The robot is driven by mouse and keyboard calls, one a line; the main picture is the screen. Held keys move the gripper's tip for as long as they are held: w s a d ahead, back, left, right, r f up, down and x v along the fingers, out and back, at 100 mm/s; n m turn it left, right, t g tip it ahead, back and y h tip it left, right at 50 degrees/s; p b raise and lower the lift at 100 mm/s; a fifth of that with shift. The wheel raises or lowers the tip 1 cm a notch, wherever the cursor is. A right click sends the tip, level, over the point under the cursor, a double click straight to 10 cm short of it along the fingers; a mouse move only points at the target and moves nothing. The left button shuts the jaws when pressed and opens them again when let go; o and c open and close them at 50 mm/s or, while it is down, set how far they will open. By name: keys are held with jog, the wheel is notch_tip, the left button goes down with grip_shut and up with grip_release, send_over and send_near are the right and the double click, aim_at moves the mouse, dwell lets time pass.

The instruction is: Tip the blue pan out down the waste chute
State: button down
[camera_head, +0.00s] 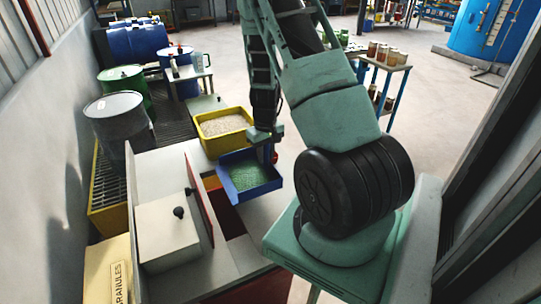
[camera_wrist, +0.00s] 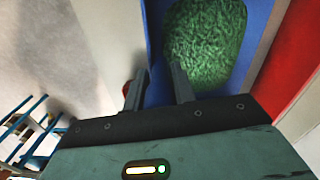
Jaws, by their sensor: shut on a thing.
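The blue pan (camera_head: 228,182) holds green granules (camera_head: 250,175) and looks roughly level, over or beside the red-lined opening (camera_head: 229,220) in the pale bench. Whether it rests on anything is unclear. My gripper (camera_head: 266,140) is at the pan's far right side. In the wrist view my gripper (camera_wrist: 157,80) has one finger on each side of the pan's wall, shut on it. The pan (camera_wrist: 212,8) and the green granules (camera_wrist: 205,45) fill the upper middle there. I take the red-lined opening to be the waste chute; its inside is mostly hidden.
A yellow tray (camera_head: 209,146) of pale granules stands just behind the pan. A red upright panel (camera_head: 199,197) and a pale box with a black knob (camera_head: 179,212) are left of the opening. Drums (camera_head: 118,112) stand along the left.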

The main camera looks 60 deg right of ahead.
jog(key=shift+w+d+f, duration=0.1)
jog(key=shift+d+f, duration=0.35)
jog(key=shift+f, duration=0.1)
jog(key=shift+r, duration=0.1)
jog(key=shift+a+r, duration=0.1)
jog(key=shift+w+a+r+h+p, duration=0.15)
jog(key=shift+r+h+p, duration=0.15)
jog(key=shift+p, duration=0.6)
jog(key=shift+w+a+r+g+h+p, duration=0.2)
jog(key=shift+a+r+g+h+p, duration=0.25)
jog(key=shift+p, duration=0.95)
jog(key=p, duration=0.1)
jog(key=r+h+p, duration=0.1)
jog(key=p, duration=0.1)
jog(key=shift+w+a+g, duration=0.25)
jog(key=shift+a, duration=0.05)
jog(key=w+a+r+g+h+p, duration=0.2)
jog(key=w+a+g+h+p, duration=0.1)
jog(key=a, duration=0.5)
jog(key=shift+w+r+g+h, duration=0.5)
jog(key=shift+w+h, duration=0.55)
jog(key=shift+h, duration=0.6)
